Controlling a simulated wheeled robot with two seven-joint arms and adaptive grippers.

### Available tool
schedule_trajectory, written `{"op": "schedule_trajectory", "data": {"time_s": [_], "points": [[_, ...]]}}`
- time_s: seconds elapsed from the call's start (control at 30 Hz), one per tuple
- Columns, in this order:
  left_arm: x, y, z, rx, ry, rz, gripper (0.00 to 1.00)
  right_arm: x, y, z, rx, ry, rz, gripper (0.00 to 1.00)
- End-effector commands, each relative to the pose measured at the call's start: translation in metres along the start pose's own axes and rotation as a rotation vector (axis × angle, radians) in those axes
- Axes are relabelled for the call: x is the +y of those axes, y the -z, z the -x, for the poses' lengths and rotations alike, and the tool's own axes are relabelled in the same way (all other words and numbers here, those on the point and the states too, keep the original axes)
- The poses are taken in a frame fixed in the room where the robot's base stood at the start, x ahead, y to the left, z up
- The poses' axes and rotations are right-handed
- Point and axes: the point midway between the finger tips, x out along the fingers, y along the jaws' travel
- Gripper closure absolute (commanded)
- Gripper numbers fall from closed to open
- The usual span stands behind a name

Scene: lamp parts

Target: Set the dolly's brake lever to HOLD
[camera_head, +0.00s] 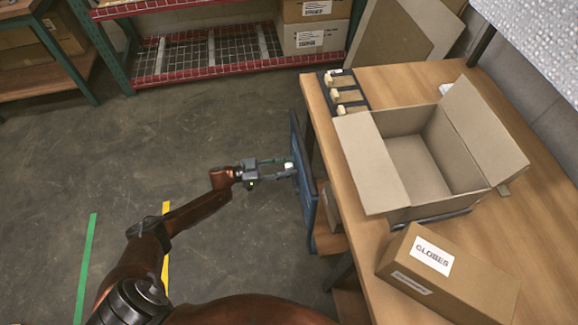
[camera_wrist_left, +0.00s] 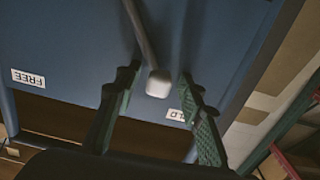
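The dolly's blue panel (camera_head: 303,185) stands upright at the left side of the table. In the left wrist view the panel (camera_wrist_left: 75,45) carries a FREE label (camera_wrist_left: 28,78) at left and a label reading "LD" (camera_wrist_left: 178,116) at right, partly hidden by a finger. Both labels appear upside down. The grey brake lever (camera_wrist_left: 141,35) ends in a white knob (camera_wrist_left: 158,83), nearer the partly hidden label than FREE. My left gripper (camera_head: 282,168) is open at the panel. Its fingers (camera_wrist_left: 157,88) stand either side of the knob, with gaps visible. My right gripper is not in view.
The wooden table (camera_head: 540,215) holds an open carton (camera_head: 385,175), a GLOBES box (camera_head: 450,275) and a dark rack with pale parts (camera_head: 346,95). Red-edged wire shelving (camera_head: 205,60) stands at the back. The floor left of the dolly is clear.

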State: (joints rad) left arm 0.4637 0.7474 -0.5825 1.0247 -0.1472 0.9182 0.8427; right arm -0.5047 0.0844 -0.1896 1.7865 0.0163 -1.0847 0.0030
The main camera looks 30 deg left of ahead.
Motion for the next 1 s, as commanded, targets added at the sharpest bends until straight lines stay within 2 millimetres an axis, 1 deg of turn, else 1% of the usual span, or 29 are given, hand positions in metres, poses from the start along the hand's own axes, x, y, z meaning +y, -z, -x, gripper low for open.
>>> {"op": "schedule_trajectory", "data": {"time_s": [0.13, 0.23, 0.37, 0.5, 0.6, 0.7, 0.83, 1.0], "points": [[0.0, 0.0, 0.005, -0.001, 0.0, 0.0, 0.64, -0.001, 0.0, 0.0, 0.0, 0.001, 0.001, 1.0], [-0.001, 0.0, 0.017, -0.002, 0.001, 0.0, 0.64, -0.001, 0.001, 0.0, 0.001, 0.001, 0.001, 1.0], [-0.001, -0.001, 0.042, -0.003, 0.0, 0.0, 0.64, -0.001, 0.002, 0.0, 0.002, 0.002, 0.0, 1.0], [0.0, -0.002, 0.072, -0.004, -0.001, 0.001, 0.64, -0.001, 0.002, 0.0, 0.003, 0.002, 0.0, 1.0], [0.0, -0.001, 0.09, -0.003, -0.001, 0.001, 0.64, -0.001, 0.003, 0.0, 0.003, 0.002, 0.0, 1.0], [0.0, -0.001, 0.104, -0.001, -0.001, 0.001, 0.64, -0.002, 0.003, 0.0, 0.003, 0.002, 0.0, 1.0], [0.0, -0.001, 0.115, -0.001, -0.002, 0.001, 0.64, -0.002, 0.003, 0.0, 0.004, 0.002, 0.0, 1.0], [0.0, 0.0, 0.118, 0.0, -0.003, 0.0, 0.64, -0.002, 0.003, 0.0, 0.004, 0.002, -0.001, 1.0]]}}
